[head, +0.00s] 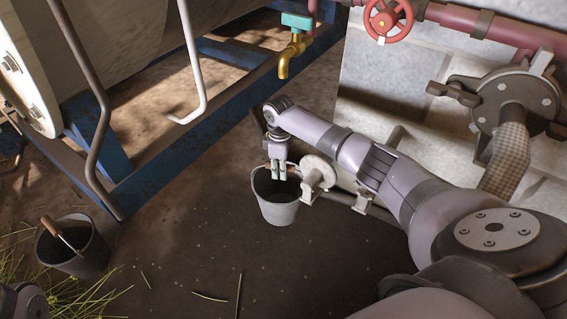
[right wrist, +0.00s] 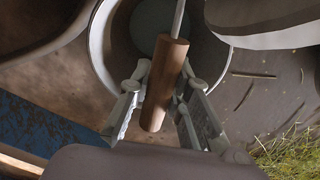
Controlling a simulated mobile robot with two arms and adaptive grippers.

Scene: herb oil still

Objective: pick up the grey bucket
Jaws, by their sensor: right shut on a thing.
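A light grey bucket (head: 277,208) is upright near the wall in the middle of the head view. My right gripper (head: 278,172) points down over its rim and is shut on the bucket's handle. In the right wrist view the wooden grip (right wrist: 164,85) of the handle lies between the two fingers, with the bucket's pale rim (right wrist: 97,45) behind. I cannot tell whether the bucket's base touches the ground. A second, darker grey bucket (head: 88,257) with a wooden grip stands at the lower left. My left gripper is not in view.
A blue frame (head: 180,140) under a large pale tank (head: 120,35) stands at the upper left, with bent metal rods. A brass tap (head: 291,55) hangs above. A round flange (head: 318,173) and low pipe sit right beside the bucket. Bare ground (head: 180,255) is open between the buckets.

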